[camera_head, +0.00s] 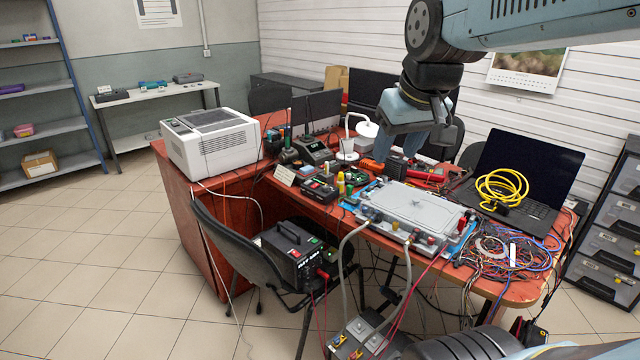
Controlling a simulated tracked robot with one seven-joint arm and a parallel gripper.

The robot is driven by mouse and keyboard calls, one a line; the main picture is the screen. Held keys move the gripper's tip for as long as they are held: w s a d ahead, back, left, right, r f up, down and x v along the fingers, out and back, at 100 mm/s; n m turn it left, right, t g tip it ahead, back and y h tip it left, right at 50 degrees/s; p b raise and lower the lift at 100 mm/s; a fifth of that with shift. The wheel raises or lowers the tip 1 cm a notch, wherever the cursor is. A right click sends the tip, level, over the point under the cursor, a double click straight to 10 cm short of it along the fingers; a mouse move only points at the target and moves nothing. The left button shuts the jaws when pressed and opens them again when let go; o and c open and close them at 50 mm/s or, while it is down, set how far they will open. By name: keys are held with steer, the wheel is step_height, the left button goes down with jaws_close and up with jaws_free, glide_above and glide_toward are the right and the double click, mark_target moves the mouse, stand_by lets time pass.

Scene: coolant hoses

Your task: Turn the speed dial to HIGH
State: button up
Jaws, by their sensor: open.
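No dial with a readable HIGH mark can be made out at this size. A black box-shaped unit (296,252) with a handle, a small green patch and red fittings on its front sits on the black chair. A flat grey case (415,208) with hose fittings along its front edge lies on a blue mat on the red table. My gripper (400,146) points down above the back part of the table, behind the grey case as seen here. It is open, with nothing seen between its fingers, and appears apart from the case.
The red table (285,190) is crowded. A white printer-like box (211,143) stands left, a laptop (525,175) with a yellow cable coil right, and tangled wires (505,250) at the front right. Hoses run down to a grey floor unit (365,335). The tiled floor at left is free.

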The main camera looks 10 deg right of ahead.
steer(key=w+r+n+g, duration=0.1)
steer(key=w+r+n, duration=0.2)
steer(key=w, duration=1.5)
steer(key=n+g, duration=0.4)
steer(key=n, duration=0.5)
glide_above(326, 186)
step_height(326, 186, down, 28)
step_height(326, 186, down, 13)
steer(key=shift+s+a+f, duration=0.1)
steer(key=shift+s+f, duration=0.05)
steer(key=shift+f, duration=0.05)
steer(key=shift+c, duration=0.4)
jaws_close()
